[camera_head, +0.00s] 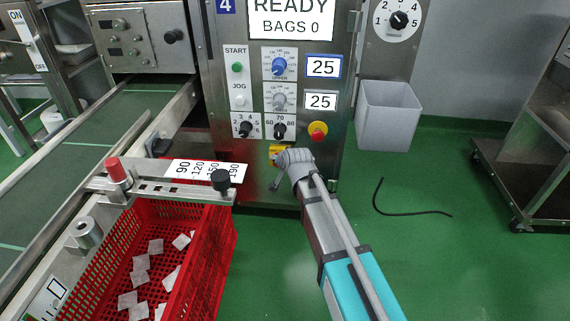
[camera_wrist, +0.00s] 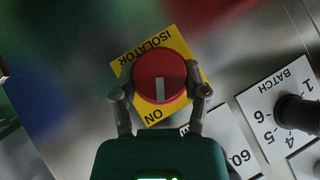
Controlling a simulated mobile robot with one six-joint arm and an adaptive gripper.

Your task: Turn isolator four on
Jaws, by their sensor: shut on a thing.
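The isolator is a red round knob (camera_wrist: 160,72) on a yellow plate (camera_wrist: 180,48) marked ISOLATOR and ON. Its white mark points down in the wrist view, close to the word ON; any OFF word is hidden. My gripper (camera_wrist: 161,93) is shut on the knob, one finger on each side. In the head view the yellow plate (camera_head: 275,151) shows low on the steel panel under the blue sign 4 (camera_head: 226,5), and my gripper (camera_head: 283,168) covers most of the isolator.
A red and yellow stop button (camera_head: 318,131) is just right above my gripper. Selector dials (camera_head: 280,130) sit above it. A red crate (camera_head: 228,250) with several teabags stands at left, a grey bin (camera_head: 388,115) at right. A black hose (camera_head: 400,213) lies on the green floor.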

